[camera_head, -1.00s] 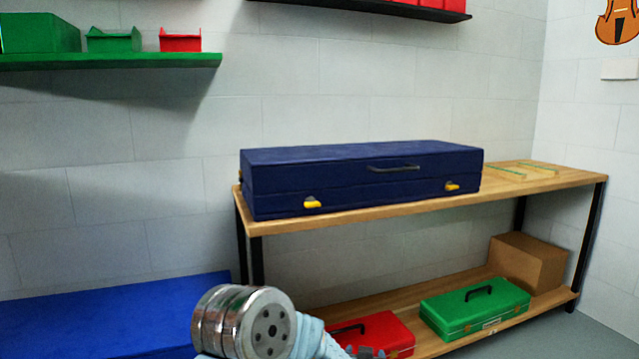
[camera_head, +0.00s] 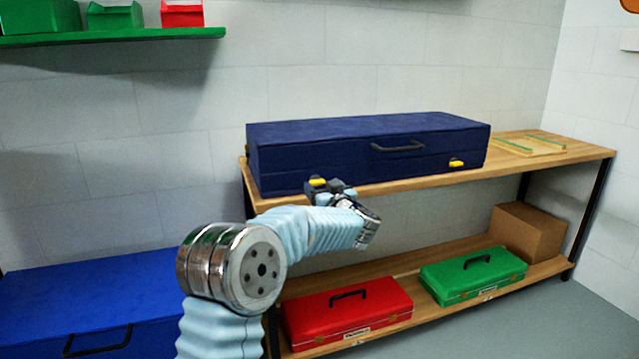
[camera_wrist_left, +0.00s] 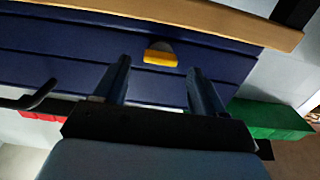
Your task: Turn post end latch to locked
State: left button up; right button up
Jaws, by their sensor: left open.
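A closed dark blue violin case (camera_head: 340,150) lies on the wooden bench. Its front has a black handle (camera_head: 398,146), a left yellow latch (camera_head: 317,182) and a right yellow latch (camera_head: 456,162). No label shows which is the post end latch. My left gripper (camera_head: 322,187) is at the left latch and partly hides it in the head view. In the left wrist view, the left gripper's fingers (camera_wrist_left: 156,82) are open and empty. The yellow latch (camera_wrist_left: 160,57) lies just beyond and between the tips, its lever roughly level, with no contact visible. My right gripper is out of view.
The wooden bench (camera_head: 560,156) has a front edge just below the case. Red (camera_head: 348,310) and green (camera_head: 473,274) cases and a brown box (camera_head: 527,232) stand on the lower shelf. A blue case (camera_head: 90,310) is at lower left.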

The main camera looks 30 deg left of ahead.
aim_at(318, 183)
pick_arm(q)
jog(key=shift+x, duration=1.55)
jog(key=shift+c, duration=0.4)
jog(key=c, duration=1)
